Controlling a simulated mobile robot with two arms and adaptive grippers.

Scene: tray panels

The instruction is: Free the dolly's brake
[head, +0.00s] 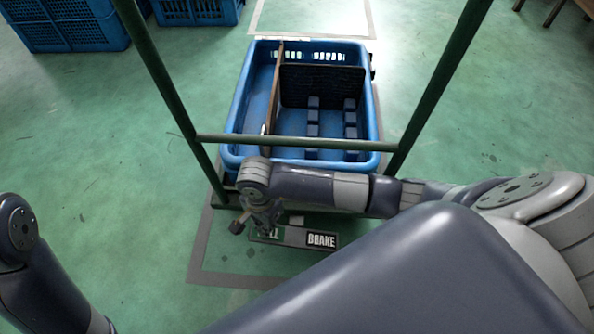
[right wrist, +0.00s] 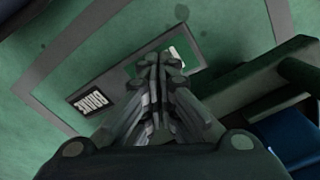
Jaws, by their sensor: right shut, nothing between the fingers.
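The dolly has a dark green frame with a cross bar (head: 300,143) and carries a blue crate (head: 372,110). Low at its near side is a grey brake plate (head: 294,238) with a black BRAKE label (head: 321,240) at its right and a green label, partly hidden, at its left. My right gripper (head: 254,226) is shut and empty at the plate's left, green end. In the right wrist view its closed fingers (right wrist: 160,62) overlap the green part, and the BRAKE label (right wrist: 85,101) shows clear of them. I cannot tell whether they touch. My left gripper is out of view.
The crate holds a brown divider (head: 275,85), a dark panel (head: 322,87) and several small blue blocks. Other blue crates (head: 70,30) stand at the back left. Grey tape outlines the floor around the dolly. The green floor to either side is clear.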

